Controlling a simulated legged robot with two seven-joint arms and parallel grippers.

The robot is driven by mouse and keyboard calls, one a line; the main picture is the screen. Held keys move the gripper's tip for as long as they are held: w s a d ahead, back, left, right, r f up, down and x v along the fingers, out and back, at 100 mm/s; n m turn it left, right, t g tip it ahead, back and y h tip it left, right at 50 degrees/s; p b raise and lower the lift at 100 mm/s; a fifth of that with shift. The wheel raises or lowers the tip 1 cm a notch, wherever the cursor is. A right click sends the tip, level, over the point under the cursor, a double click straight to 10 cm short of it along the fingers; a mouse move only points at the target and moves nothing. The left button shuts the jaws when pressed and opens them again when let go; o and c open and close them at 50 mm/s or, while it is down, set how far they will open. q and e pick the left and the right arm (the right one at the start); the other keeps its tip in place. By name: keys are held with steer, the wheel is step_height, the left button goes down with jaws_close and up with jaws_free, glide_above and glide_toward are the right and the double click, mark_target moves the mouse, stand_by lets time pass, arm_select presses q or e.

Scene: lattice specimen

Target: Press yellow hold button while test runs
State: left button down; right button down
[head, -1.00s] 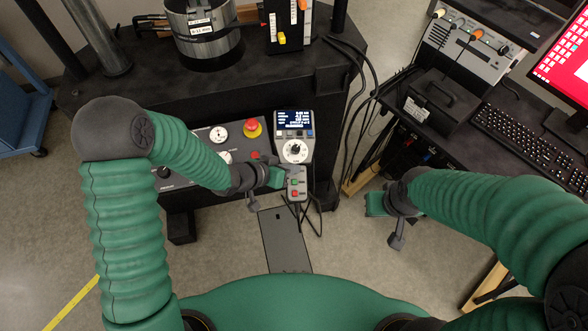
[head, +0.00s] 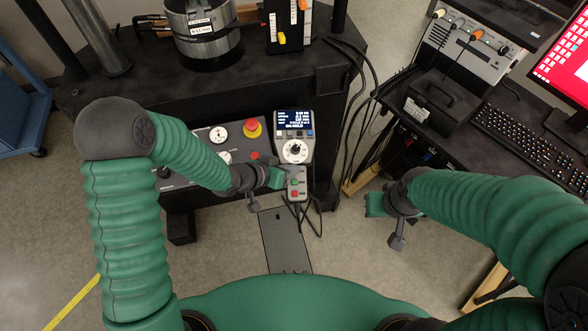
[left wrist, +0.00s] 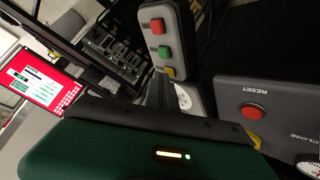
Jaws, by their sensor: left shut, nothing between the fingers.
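A grey button box (head: 297,190) hangs below the display unit, with a green button (head: 295,182) and a red button (head: 295,194) showing in the head view. In the left wrist view the box (left wrist: 181,22) shows its red button (left wrist: 157,25), green button (left wrist: 164,52) and part of a yellow button (left wrist: 168,72) at the edge of my gripper. My left gripper (head: 281,177) is shut and empty at the upper left of the box, covering the yellow button in the head view. Whether it touches or presses it I cannot tell. My right gripper (head: 376,204) hangs apart to the right.
A display unit (head: 294,137) with a lit screen and dial stands above the box. A control panel with a red emergency button (head: 253,128) and a red reset button (left wrist: 253,111) lies close to my left gripper. Cables hang around the box. A keyboard (head: 530,135) is at right.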

mark_target(293, 180)
arm_select(q)
steer(key=shift+s+r+p, duration=0.2)
steer(key=shift+r+p, duration=0.4)
steer(key=shift+r, duration=0.1)
steer(key=shift+d, duration=0.1)
steer(key=r+p, duration=0.2)
steer(key=s+r+p, duration=0.1)
steer(key=r+p, duration=0.1)
steer(key=r, duration=0.1)
steer(key=shift+s+d+p, duration=0.15)
steer(key=shift+p, duration=0.2)
steer(key=shift+f, duration=0.1)
